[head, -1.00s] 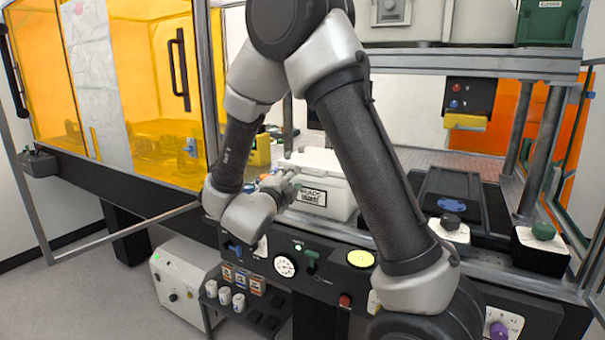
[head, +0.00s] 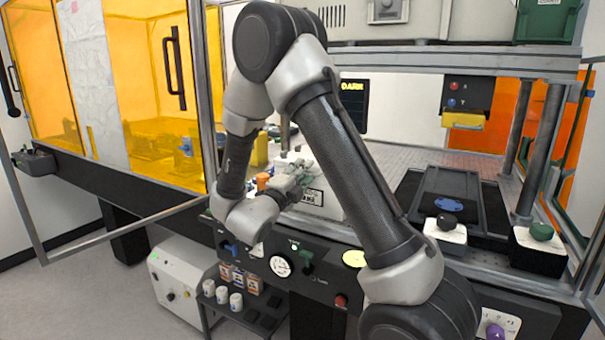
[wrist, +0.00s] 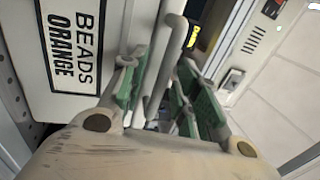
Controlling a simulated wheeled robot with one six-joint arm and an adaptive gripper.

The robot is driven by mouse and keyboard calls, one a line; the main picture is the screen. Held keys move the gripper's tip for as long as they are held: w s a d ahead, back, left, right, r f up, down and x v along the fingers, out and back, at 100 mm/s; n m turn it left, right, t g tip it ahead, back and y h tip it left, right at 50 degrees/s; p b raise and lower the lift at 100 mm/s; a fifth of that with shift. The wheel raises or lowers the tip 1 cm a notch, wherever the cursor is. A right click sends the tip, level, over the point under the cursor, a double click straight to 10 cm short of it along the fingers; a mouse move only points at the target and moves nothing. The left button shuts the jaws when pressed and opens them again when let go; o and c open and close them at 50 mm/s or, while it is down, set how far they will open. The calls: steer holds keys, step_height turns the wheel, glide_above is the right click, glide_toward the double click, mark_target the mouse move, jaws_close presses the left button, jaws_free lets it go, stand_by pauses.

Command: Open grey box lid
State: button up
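The grey box (head: 330,207) is pale grey and stands on the bench behind my arm, which hides much of it. In the wrist view its front (wrist: 85,15) carries a label reading "BEADS ORANGE". A pale grey bar (wrist: 167,55), probably the lid's handle or edge, runs between my fingers. My gripper (head: 293,168) is at the box's upper front. In the wrist view my gripper (wrist: 163,88) shows two green-padded fingers apart, with the bar closer to the left one. I cannot tell whether they touch it. The lid's state is hidden.
A black tray fixture (head: 448,195) with a blue piece lies right of the box. Knobbed blocks (head: 540,245) stand at the bench's right front. The control panel (head: 325,268) runs below the box. A frame post (head: 207,90) and an orange enclosure (head: 140,80) stand left.

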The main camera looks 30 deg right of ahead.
steer(key=shift+c, duration=0.5)
jaws_close()
steer(key=shift+r, duration=0.1)
steer(key=shift+r, duration=0.6)
steer(key=w+d+r+g+y, duration=0.25)
steer(key=w+d+r, duration=0.35)
steer(key=r, duration=0.4)
steer(key=w+d+r+g+y, duration=0.1)
steer(key=w+d+r+y, duration=0.2)
steer(key=d+r, duration=0.65)
steer(key=w+d+r+g+y, duration=0.1)
steer(key=w+d+g+y, duration=0.1)
steer(key=w+d, duration=0.4)
steer(key=shift+w+d+r+y, duration=0.15)
steer(key=shift+w+d+y, duration=0.2)
steer(key=shift+d+y, duration=0.55)
steer(key=shift+d+g+h, duration=0.25)
